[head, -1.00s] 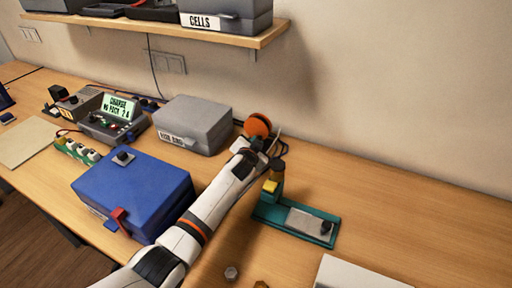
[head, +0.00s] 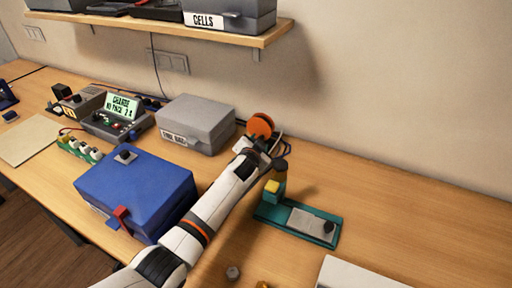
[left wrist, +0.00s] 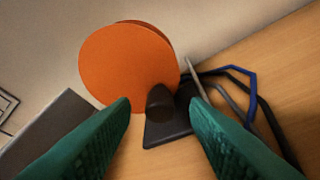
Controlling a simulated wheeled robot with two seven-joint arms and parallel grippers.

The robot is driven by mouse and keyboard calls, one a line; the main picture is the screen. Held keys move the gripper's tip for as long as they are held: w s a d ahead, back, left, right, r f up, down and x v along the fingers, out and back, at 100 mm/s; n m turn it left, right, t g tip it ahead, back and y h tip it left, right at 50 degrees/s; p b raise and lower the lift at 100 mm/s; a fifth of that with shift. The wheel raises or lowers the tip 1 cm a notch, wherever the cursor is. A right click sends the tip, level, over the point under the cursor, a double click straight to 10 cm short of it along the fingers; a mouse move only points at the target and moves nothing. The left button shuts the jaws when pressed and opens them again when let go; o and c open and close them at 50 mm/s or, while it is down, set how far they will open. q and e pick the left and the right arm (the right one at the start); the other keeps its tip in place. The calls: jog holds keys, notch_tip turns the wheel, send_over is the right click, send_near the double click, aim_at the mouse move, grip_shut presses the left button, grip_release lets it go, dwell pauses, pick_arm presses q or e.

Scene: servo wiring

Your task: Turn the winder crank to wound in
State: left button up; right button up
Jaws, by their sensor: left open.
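The winder's orange disc (head: 260,125) stands at the back of the bench against the wall, and it fills the upper middle of the left wrist view (left wrist: 122,62). A dark rounded knob (left wrist: 160,101), which looks like the crank handle, sits at the disc's lower right, above a dark base (left wrist: 165,132). My left gripper (left wrist: 161,106) is open, with its green fingers on either side of the knob in the picture. I cannot tell if a finger touches it. In the head view my left wrist hides part of the winder. My right gripper is not in view.
A grey box (head: 197,124) stands left of the winder, and a blue box (head: 136,194) is nearer, beside my left forearm. A teal fixture (head: 300,221) stands to the right. Dark and blue cables (left wrist: 247,90) lie right of the winder. The bench's right side is largely clear.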

pick_arm(q)
jog(key=shift+s+a+r, duration=0.1)
jog(key=shift+s+r, duration=0.1)
jog(key=shift+s, duration=0.45)
jog(key=v, duration=1)
jog(key=shift+s+p, duration=0.3)
jog(key=shift+p, duration=0.1)
